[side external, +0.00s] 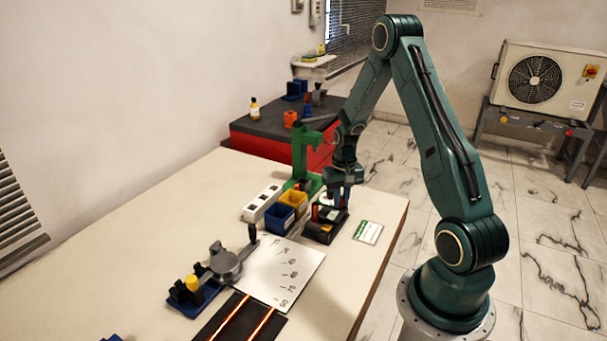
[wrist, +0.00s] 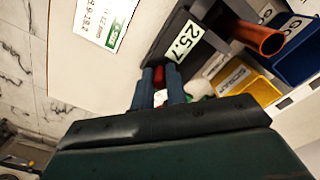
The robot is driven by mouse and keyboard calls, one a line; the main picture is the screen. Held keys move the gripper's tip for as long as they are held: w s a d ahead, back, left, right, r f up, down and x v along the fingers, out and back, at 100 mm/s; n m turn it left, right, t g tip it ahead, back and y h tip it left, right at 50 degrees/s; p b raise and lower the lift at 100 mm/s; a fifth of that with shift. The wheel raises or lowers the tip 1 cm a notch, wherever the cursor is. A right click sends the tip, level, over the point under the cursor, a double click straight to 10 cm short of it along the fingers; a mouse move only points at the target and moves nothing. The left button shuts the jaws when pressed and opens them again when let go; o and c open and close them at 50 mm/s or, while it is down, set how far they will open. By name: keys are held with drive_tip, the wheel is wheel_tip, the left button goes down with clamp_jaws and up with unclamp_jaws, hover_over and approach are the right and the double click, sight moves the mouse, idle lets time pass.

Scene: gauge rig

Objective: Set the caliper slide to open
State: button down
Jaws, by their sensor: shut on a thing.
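A black caliper device (side external: 324,226) sits on the table. The fingers are shut on a small red knob (wrist: 160,73), which looks like the caliper slide's handle. The fingers hide most of the knob and the slide's track. I cannot tell from these views how far the slide is along its travel.
A copper-coloured tube (wrist: 258,38) stands close to the display. A blue bin (side external: 279,219) and a yellow bin (side external: 294,203) are beside the device. A green stand (side external: 300,160) rises behind. A white-and-green card (side external: 367,232) lies flat on the right. A white plate (side external: 281,272) lies in front.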

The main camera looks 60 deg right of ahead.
drive_tip(key=shift+d, duration=1.25)
drive_tip(key=c, duration=1.4)
unclamp_jaws()
drive_tip(key=shift+r, duration=0.1)
wheel_tip(320, 180, up, 14)
drive_tip(key=shift+a, duration=0.1)
